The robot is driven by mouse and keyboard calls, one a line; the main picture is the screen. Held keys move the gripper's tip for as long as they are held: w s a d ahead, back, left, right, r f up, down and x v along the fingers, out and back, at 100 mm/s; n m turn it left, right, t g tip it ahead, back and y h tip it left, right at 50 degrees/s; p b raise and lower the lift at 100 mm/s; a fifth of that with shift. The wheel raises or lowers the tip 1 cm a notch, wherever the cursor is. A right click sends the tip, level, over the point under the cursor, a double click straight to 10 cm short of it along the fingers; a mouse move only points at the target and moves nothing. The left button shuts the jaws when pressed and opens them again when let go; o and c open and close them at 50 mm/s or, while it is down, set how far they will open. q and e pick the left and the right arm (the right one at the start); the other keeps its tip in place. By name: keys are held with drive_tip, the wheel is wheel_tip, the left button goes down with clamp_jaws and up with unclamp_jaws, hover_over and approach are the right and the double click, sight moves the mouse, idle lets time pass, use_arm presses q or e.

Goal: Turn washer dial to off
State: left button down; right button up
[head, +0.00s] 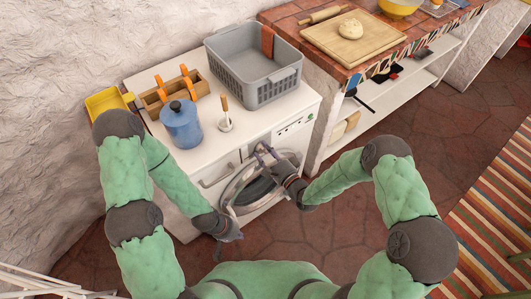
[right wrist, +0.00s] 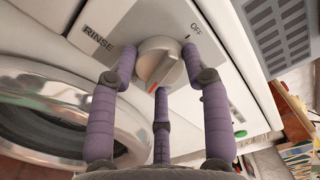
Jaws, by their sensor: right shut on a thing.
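The washer (head: 292,113) is white with a round glass door (head: 236,193) at the front. Its pale dial (right wrist: 159,62) is seen in the right wrist view, with a red mark on its lower edge. The word RINSE (right wrist: 99,38) is printed left of the dial and OFF (right wrist: 196,28) at its upper right. The red mark points away from OFF. My right gripper (right wrist: 160,72) is shut on the dial, with its purple fingers around it; in the head view the gripper (head: 264,155) hides the dial. My left gripper (head: 229,238) hangs low by the washer door, its fingers too small to read.
On the washer top stand a grey basket (head: 268,93), a blue pot (head: 181,127), a wooden caddy (head: 155,99) and a small wooden-handled tool (head: 225,122). A brick-topped counter (head: 287,26) with shelves stands to the right. The floor in front is clear.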

drive_tip(key=n+b, duration=0.1)
drive_tip(key=n, duration=0.3)
drive_tip(key=shift+w+d+n, duration=0.1)
drive_tip(key=shift+d+n, duration=0.05)
drive_tip(key=shift+n, duration=0.15)
drive_tip(key=n+b, duration=0.1)
drive_tip(key=n, duration=0.7)
drive_tip(key=n+b, duration=0.2)
drive_tip(key=n, duration=0.5)
drive_tip(key=n+b, duration=0.2)
drive_tip(key=n, duration=0.6)
drive_tip(key=shift+a+r+n, duration=0.2)
drive_tip(key=shift+r+n, duration=0.1)
drive_tip(key=shift+r, duration=0.1)
drive_tip(key=shift+a+f+n, duration=0.1)
drive_tip(key=shift+n, duration=1.9)
